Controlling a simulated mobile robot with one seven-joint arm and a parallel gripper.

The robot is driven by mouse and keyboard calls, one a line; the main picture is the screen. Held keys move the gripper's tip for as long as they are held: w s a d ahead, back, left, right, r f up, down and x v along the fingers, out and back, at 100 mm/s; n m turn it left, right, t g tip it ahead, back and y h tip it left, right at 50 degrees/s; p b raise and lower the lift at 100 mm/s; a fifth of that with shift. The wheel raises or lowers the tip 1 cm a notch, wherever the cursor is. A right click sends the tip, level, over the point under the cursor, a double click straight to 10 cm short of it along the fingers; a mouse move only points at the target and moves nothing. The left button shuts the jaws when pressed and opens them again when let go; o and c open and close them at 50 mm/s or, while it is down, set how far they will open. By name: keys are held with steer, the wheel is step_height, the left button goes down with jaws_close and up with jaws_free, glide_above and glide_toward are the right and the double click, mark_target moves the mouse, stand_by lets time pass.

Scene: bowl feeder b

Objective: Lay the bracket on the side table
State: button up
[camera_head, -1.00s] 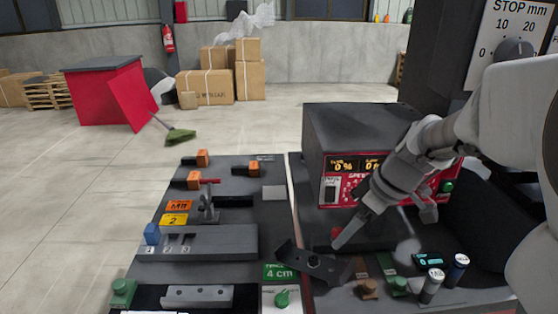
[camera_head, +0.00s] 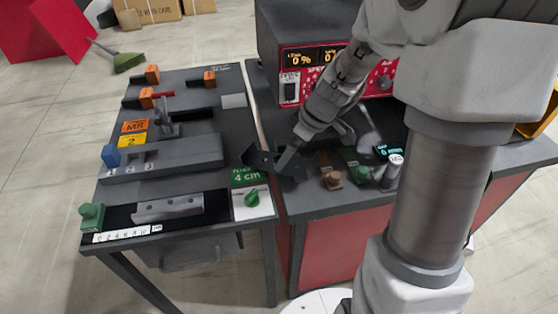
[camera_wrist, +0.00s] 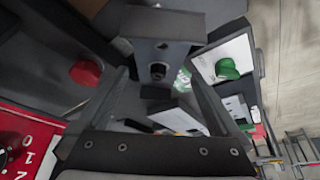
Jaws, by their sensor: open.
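The bracket (camera_head: 262,159) is a dark, bent metal piece with a hole, by the inner left edge of the machine's table, beside the green 4 cm label. In the wrist view a grey plate of it with a dark hole (camera_wrist: 163,48) shows ahead of the fingers. My gripper (camera_head: 287,159) points down at the bracket's right part, its tip covering some of it. In the wrist view my gripper (camera_wrist: 160,78) has its two fingers spread apart, with nothing clearly held. Whether they touch the bracket I cannot tell. The grey table on the left (camera_head: 210,88) may be the side table.
The left table carries a stepped grey block (camera_head: 170,155), orange-handled parts, a holed metal bar (camera_head: 168,207) and a green knob (camera_head: 252,197). The red-fronted machine (camera_head: 300,60) stands behind the bracket. Small blocks and cans stand right of it. A narrow gap separates the tables.

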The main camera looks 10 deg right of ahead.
steer(key=x, duration=0.4)
steer(key=shift+w+f+b, duration=0.2)
steer(key=shift+f+b, duration=0.1)
steer(key=shift+b, duration=0.1)
jaws_close()
